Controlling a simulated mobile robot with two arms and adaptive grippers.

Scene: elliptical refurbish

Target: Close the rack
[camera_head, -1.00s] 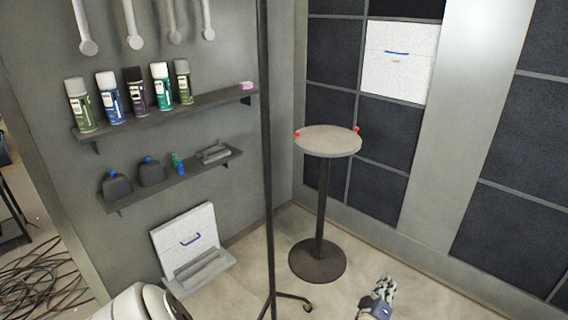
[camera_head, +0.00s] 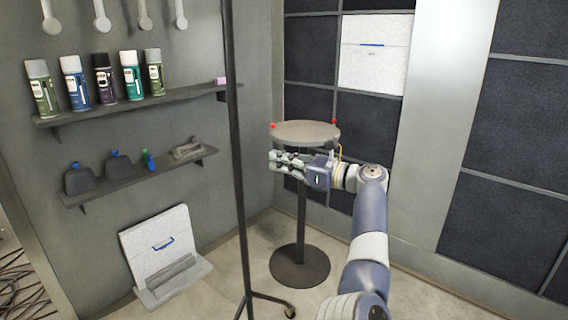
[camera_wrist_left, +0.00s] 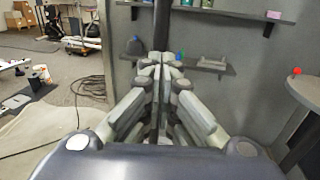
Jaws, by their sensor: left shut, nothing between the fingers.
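A tall dark vertical pole (camera_head: 236,150) on a low wheeled foot (camera_head: 268,297) stands left of my left gripper. It looks like part of a rack, but I cannot tell which part moves. The pole also shows in the left wrist view (camera_wrist_left: 162,25), straight ahead behind the fingertips. My left gripper (camera_head: 273,161) points left toward the pole, with a visible gap in the head view. Its fingers are shut and empty, and they also show together in the left wrist view (camera_wrist_left: 160,68). My right gripper is not in view.
A round table (camera_head: 305,132) with red knobs stands just behind my left gripper. A wall shelf (camera_head: 130,108) holds several spray cans; a lower shelf (camera_head: 140,178) holds dark bottles. A white panel (camera_head: 160,240) leans by the wall. Cables (camera_wrist_left: 85,85) lie on the floor.

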